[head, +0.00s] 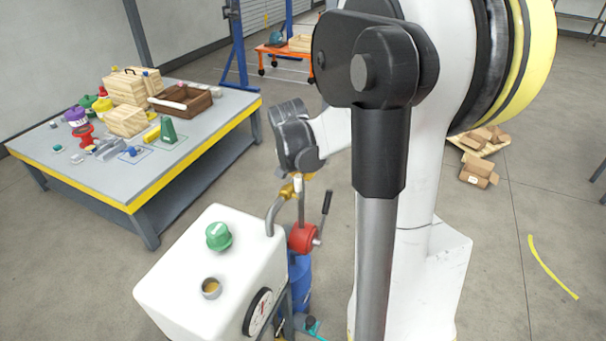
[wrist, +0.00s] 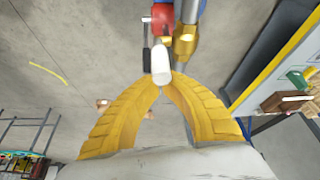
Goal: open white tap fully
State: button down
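The white tap (wrist: 161,64) shows in the wrist view as a short white handle beside a brass fitting (wrist: 184,44). In the head view a small white piece of it (head: 298,184) shows above the white tank's right edge, next to the brass fitting (head: 287,191). My gripper (wrist: 160,85) has two yellow ribbed fingers that arch together, with their tips at the near end of the white handle. The tips look closed on that end, though the contact itself is small. In the head view my arm hides most of the gripper.
The white tank (head: 190,265) carries a green cap (head: 218,236) and a gauge (head: 258,312). A red valve body (head: 302,238) with a black lever (head: 326,203) stands close to the tap. A grey table (head: 85,172) with several objects is at left.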

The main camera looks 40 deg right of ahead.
aim_at(296, 186)
jog(key=shift+a, duration=0.1)
jog(key=a+h+b, duration=0.1)
jog(key=h, duration=0.1)
jog(key=s+a+t+h+b, duration=0.1)
jog(key=h+b, duration=0.1)
jog(key=shift+a+f+t+b, duration=0.1)
jog(key=shift+a+t+b, duration=0.15)
jog(key=shift+t+b, duration=0.05)
jog(key=h+b, duration=0.1)
jog(key=a+t+h+b, duration=0.1)
jog(key=b, duration=0.1)
jog(key=s+a+h+b, duration=0.1)
jog(key=shift+a+f+t+h+b, duration=0.2)
jog(key=shift+f+t+h+b, duration=0.05)
jog(key=shift+t+h+b, duration=0.15)
jog(key=shift+s+a+f+b, duration=0.3)
jog(key=shift+s+a+b, duration=0.1)
jog(key=shift+a+b, duration=0.25)
jog(key=shift+s+a+f+b, duration=0.2)
jog(key=shift+a+f+b, duration=0.15)
jog(key=shift+a+f, duration=0.2)
jog(key=shift+d, duration=0.15)
jog(key=shift+w+d+f+b, duration=0.3)
jog(key=shift+d+f+b, duration=0.1)
jog(key=shift+d, duration=0.15)
jog(key=shift+r, duration=0.1)
